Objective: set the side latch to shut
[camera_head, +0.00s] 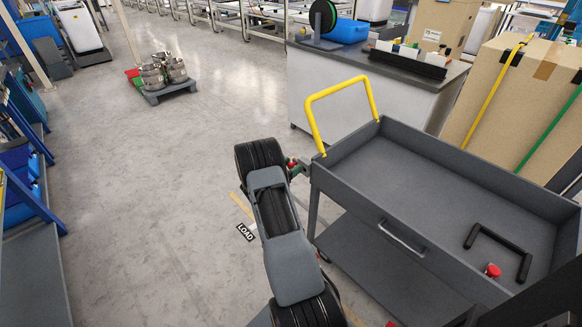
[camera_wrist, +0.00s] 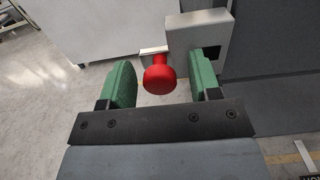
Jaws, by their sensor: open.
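The side latch shows in the wrist view as a round red knob (camera_wrist: 158,76) on a short pale metal bar (camera_wrist: 153,50), beside a grey metal housing (camera_wrist: 200,32). It sits at the side of the grey cart (camera_head: 440,170), near the corner with the yellow handle. My gripper (camera_wrist: 161,82) is open, with one green finger to the left and one to the right of the knob. Gaps show between the knob and both fingers. In the head view my gripper (camera_head: 297,168) is beside the cart, and the latch is mostly hidden there.
A yellow handle (camera_head: 309,115) rises from the cart's end close to my gripper. A black U-shaped bar (camera_head: 497,243) and a red button (camera_head: 492,270) are on the cart's right part. A grey-topped counter (camera_head: 340,85) stands behind. Open floor (camera_head: 150,200) lies to the left.

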